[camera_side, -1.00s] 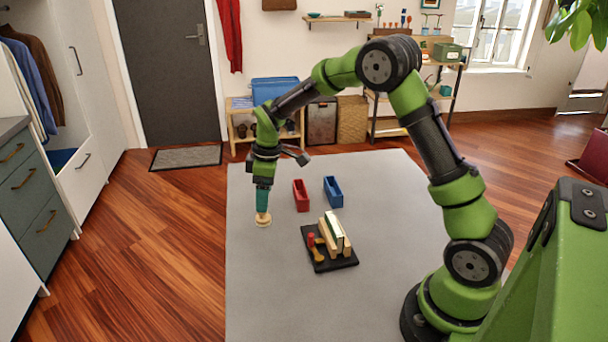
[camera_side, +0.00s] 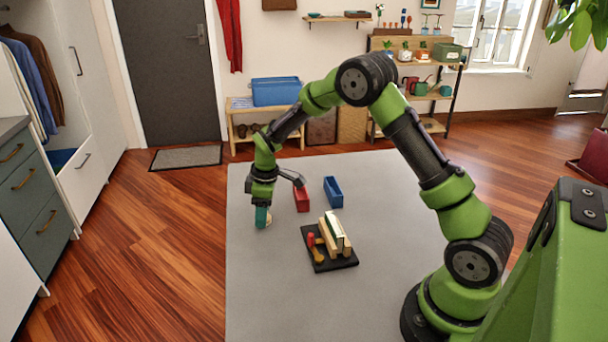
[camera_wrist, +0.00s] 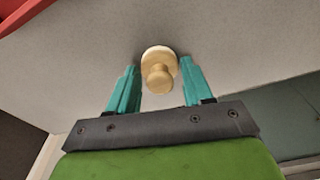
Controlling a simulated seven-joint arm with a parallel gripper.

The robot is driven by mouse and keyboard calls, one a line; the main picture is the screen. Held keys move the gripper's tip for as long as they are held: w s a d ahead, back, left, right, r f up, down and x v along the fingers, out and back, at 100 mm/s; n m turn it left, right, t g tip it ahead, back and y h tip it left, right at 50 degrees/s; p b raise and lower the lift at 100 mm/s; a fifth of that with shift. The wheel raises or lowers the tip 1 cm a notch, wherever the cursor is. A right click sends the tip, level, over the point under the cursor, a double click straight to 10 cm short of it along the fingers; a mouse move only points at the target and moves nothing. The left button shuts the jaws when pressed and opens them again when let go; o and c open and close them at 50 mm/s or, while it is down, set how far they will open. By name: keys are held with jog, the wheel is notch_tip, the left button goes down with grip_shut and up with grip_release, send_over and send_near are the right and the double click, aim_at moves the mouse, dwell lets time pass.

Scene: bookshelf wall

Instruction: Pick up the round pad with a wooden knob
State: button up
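The round pad with a wooden knob (camera_wrist: 158,71) is a pale disc with a turned light-wood knob. In the wrist view it sits between my two teal fingertips, with a visible gap to each. In the side view the pad (camera_side: 268,220) is on the grey table at the left, mostly hidden behind my fingers. My gripper (camera_side: 262,217) points down at it, low over the table. The wrist view shows my gripper (camera_wrist: 159,72) open, with its fingers on either side of the knob.
A red bin (camera_side: 301,199) and a blue bin (camera_side: 333,192) stand right of my gripper. A black board (camera_side: 340,264) with wooden blocks and small red and yellow pieces lies nearer the camera. The table's left part (camera_side: 250,290) is clear.

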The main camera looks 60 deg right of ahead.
jog(key=c, duration=0.6)
notch_tip(320, 180, up, 10)
jog(key=shift+c, duration=0.2)
